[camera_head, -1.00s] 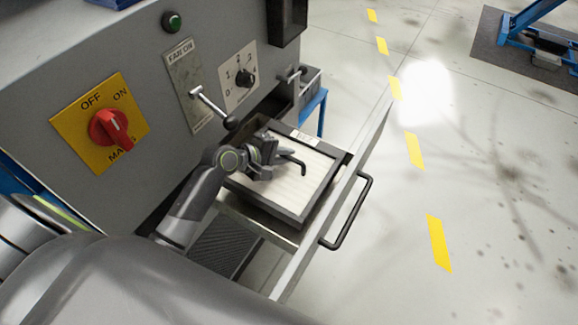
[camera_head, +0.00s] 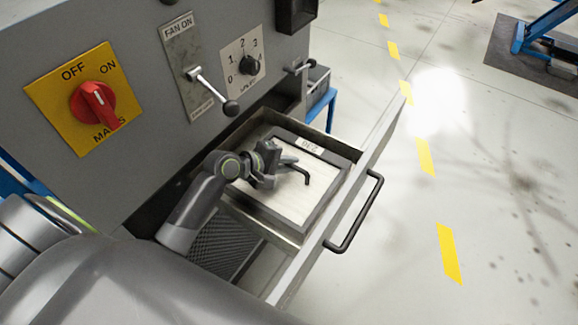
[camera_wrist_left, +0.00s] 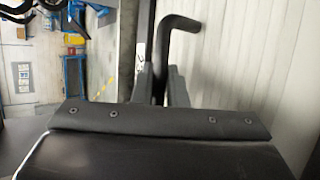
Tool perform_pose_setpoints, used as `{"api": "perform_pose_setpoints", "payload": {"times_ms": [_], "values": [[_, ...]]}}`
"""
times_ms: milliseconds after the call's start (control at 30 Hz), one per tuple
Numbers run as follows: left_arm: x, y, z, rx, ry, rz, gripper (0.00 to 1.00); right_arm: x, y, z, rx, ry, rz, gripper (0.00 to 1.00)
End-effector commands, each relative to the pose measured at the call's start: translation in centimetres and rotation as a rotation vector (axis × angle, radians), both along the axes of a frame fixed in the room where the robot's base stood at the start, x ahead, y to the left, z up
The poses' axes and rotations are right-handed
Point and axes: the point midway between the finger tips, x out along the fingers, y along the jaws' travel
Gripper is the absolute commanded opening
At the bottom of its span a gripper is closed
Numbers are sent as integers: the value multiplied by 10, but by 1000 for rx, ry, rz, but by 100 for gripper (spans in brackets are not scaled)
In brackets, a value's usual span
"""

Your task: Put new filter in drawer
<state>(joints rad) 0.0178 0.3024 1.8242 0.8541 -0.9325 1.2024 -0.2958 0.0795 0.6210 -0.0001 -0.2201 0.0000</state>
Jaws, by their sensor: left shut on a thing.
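The new filter (camera_head: 312,193) is a square panel with a dark frame, a white pleated face and a small label. It lies inside the open drawer (camera_head: 372,165), and its near edge shows close to the drawer's front wall. My left gripper (camera_head: 284,172) is over the filter, shut on its black bent handle (camera_head: 304,175). In the left wrist view the fingers (camera_wrist_left: 160,84) close around the handle, with the pale pleats (camera_wrist_left: 240,50) beside them. I cannot tell whether the filter rests fully on the drawer floor. My right gripper is not in view.
The grey machine panel carries a red mains switch (camera_head: 95,104) on a yellow plate, a fan lever (camera_head: 212,88) and a dial (camera_head: 249,66). The drawer's black pull handle (camera_head: 362,212) sticks out in front. Another dark, mesh-faced panel (camera_head: 222,246) is below.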

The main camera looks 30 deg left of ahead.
Motion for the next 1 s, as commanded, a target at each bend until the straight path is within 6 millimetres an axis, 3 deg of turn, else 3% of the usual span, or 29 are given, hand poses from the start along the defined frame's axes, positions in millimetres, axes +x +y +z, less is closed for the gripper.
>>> {"api": "perform_pose_setpoints", "payload": {"times_ms": [267,300,467,833,1000], "values": [[1,0,0,-1,-3,-1,0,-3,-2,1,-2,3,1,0],[0,0,-2,0,1,0,14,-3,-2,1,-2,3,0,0],[0,0,-2,0,1,0,34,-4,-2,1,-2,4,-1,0],[-1,0,0,1,5,0,34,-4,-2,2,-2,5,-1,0],[-12,8,10,4,7,0,34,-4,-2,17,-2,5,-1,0]]}}
